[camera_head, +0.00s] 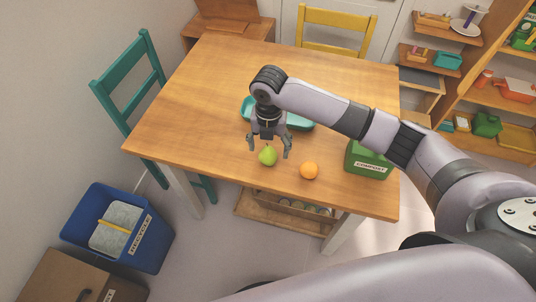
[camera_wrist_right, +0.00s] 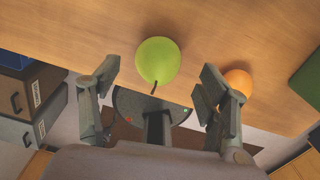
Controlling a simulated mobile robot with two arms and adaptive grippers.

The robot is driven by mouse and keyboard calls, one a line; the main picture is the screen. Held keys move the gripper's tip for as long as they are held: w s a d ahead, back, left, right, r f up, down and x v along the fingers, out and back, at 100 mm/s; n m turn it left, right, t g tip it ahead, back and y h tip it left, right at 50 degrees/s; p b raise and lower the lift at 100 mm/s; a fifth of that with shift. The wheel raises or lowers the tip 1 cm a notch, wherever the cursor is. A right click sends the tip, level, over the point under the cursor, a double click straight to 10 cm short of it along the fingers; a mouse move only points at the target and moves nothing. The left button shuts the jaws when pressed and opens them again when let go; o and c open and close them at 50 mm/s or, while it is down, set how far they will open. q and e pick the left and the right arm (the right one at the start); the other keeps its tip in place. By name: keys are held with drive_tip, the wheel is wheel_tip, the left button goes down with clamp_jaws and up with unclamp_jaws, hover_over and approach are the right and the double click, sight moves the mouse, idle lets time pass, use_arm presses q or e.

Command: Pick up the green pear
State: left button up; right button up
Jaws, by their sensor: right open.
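The green pear (camera_head: 268,155) stands upright near the front edge of the wooden table (camera_head: 190,105). My right gripper (camera_head: 268,148) is open above the pear, its fingers spread to the left and right of it in the head view. In the right wrist view the pear (camera_wrist_right: 157,60) shows ahead of the gap between the fingertips of my right gripper (camera_wrist_right: 157,80), and nothing is held. Whether a finger touches the pear cannot be told, but gaps show on both sides. My left gripper is not in view.
An orange (camera_head: 309,170) lies to the right of the pear, close to the right finger. A teal tray (camera_head: 300,123) is partly hidden behind my arm. A green compost bin (camera_head: 368,160) stands at the right. The table's left part is clear. A blue recycling bin (camera_head: 150,240) stands on the floor.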

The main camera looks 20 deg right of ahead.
sight(268, 155)
drive_tip(key=shift+a+f+p, duration=0.1)
drive_tip(key=shift+f+p, duration=0.25)
drive_tip(key=shift+f, duration=2.05)
drive_tip(key=shift+c, duration=0.5)
drive_tip(key=c, duration=1.2)
